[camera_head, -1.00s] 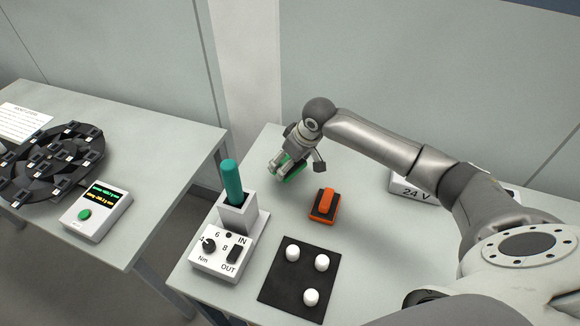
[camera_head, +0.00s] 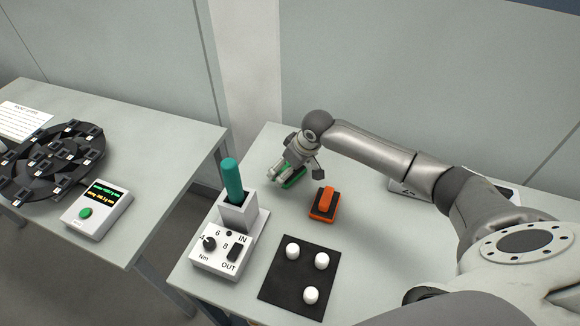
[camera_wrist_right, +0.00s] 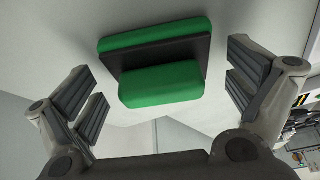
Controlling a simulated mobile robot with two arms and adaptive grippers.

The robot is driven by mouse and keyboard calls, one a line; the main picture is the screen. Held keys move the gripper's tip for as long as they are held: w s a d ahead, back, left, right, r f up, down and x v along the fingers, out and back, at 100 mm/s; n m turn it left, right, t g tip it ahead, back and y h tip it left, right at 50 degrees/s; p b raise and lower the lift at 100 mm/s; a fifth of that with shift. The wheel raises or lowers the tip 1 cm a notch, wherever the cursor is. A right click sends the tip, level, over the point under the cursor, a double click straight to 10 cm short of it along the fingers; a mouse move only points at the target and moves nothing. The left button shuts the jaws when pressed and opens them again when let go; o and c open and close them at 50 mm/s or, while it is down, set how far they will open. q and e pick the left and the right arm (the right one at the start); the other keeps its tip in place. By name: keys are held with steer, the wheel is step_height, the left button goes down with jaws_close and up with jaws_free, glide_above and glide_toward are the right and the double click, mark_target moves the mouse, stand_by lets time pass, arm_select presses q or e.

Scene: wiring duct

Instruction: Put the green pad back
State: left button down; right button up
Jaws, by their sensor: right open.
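The green pad (camera_wrist_right: 160,84) shows large in the right wrist view, with a dark layer between a green base and a green block on top. In the head view the pad (camera_head: 293,181) lies on the table behind the orange pad and is partly hidden by my right gripper (camera_head: 286,172). In the right wrist view my right gripper (camera_wrist_right: 165,95) is open, with one finger on each side of the pad and a gap on both sides. My left gripper is not in view.
An orange pad (camera_head: 324,203) stands close in front. A grey box with a teal-handled tool (camera_head: 232,180) is at left. A black mat (camera_head: 290,280) holds white knobs. A 24 V box (camera_head: 402,190) sits behind my arm. A second table with a black carousel (camera_head: 50,165) is farther left.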

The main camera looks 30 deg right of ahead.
steer(key=b+v, duration=0.1)
steer(key=v, duration=1.1)
steer(key=shift+r, duration=0.2)
steer(key=shift+f, duration=0.1)
